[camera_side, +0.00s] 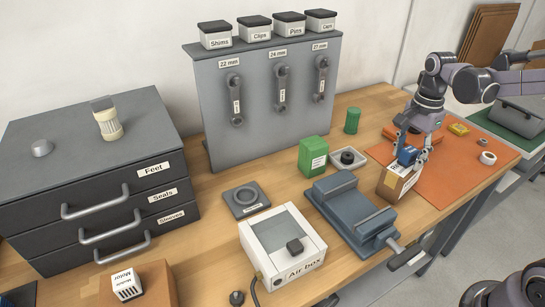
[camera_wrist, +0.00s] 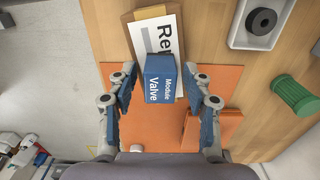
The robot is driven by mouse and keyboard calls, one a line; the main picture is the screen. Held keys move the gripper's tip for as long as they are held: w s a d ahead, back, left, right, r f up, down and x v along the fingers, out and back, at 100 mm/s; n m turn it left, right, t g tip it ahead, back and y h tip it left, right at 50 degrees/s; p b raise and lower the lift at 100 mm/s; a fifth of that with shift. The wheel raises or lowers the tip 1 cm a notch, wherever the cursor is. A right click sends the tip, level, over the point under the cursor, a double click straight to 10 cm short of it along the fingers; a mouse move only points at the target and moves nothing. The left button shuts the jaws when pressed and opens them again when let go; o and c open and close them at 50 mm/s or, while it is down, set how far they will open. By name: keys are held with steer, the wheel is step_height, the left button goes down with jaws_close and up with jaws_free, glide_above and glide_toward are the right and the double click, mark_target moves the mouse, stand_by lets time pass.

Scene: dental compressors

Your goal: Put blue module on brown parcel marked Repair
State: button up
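The blue module (camera_side: 407,156), labelled "Module Valve" in the wrist view (camera_wrist: 158,80), appears to sit on top of the brown parcel (camera_side: 398,184). The parcel also shows in the wrist view (camera_wrist: 121,15), with a white label starting "Re"; the module hides the rest. My gripper (camera_side: 412,158) is low over the parcel with its fingers on either side of the module. In the wrist view, my gripper (camera_wrist: 160,72) is open, with a visible gap between each finger and the module. The contact between module and parcel is hard to make out.
The parcel stands by an orange mat (camera_side: 455,180). A blue vise (camera_side: 350,210), a white tray with a black ring (camera_side: 334,163), a green box (camera_side: 313,155) and a green cylinder (camera_side: 352,121) are to its left. An air box (camera_side: 283,250) stands in front.

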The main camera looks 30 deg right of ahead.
mark_target(411, 149)
steer(key=shift+r, duration=0.1)
step_height(411, 149, up, 11)
steer(key=s+a+f+n+t, duration=0.3)
steer(key=a+f+n, duration=0.1)
steer(key=n, duration=0.5)
steer(key=s+a+f+n+t, duration=0.3)
steer(key=a+f+n+t, duration=0.1)
steer(key=a+n, duration=0.3)
steer(key=shift+s+a+f+n, duration=0.25)
steer(key=shift+f+n, duration=0.1)
steer(key=shift+n, duration=0.65)
